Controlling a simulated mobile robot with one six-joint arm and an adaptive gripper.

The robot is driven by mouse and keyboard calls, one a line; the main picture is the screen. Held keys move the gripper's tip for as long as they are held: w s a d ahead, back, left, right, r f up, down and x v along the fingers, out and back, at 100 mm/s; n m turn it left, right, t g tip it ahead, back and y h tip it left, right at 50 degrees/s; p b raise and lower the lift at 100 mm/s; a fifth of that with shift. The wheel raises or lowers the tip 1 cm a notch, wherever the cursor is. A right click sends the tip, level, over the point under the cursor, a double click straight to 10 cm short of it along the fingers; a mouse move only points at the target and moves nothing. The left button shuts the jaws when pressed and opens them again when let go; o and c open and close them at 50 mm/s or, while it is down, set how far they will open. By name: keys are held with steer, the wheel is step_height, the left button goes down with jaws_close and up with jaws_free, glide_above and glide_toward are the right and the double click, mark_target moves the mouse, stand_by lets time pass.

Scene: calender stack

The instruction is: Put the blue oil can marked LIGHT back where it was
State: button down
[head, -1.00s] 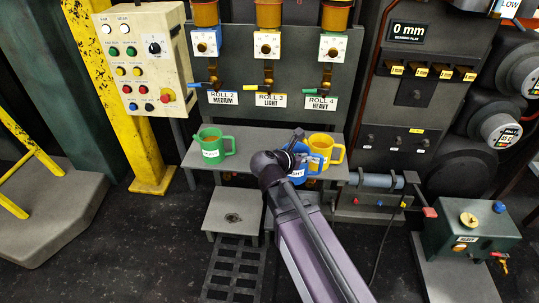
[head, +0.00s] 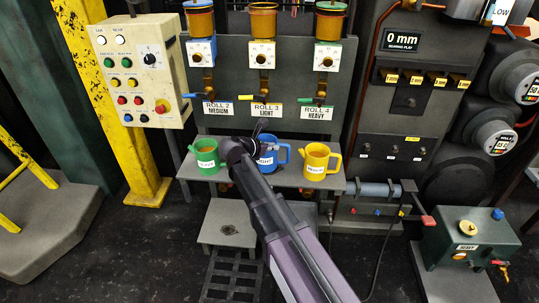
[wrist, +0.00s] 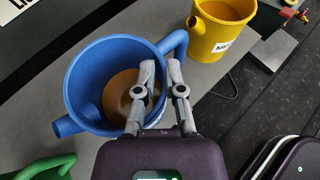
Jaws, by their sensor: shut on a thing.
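The blue oil can (head: 266,158) is between the green can and the yellow can at the grey shelf (head: 295,180). Its white label is partly readable, ending in "IGHT". In the wrist view the blue can (wrist: 85,75) is upright, with brown oil inside and its spout to the left. My gripper (wrist: 159,66) is shut on its rim wall, near the handle. In the head view my gripper (head: 257,138) is partly hidden by my arm. I cannot tell whether the can's base touches the shelf.
A green can (head: 206,157) stands on the left of the shelf and a yellow can (head: 319,162) on the right. The yellow can's label starts "ME" in the wrist view. The dispenser panel (head: 240,122), with ROLL 2, 3 and 4 signs, rises behind. Narrow gaps separate the cans.

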mark_target(271, 153)
steer(key=shift+w+a, duration=0.2)
steer(key=shift+w, duration=0.05)
steer(key=shift+f+b, duration=1.8)
steer(key=shift+f, duration=0.1)
steer(key=c, duration=0.7)
jaws_free()
steer(key=shift+c, duration=0.2)
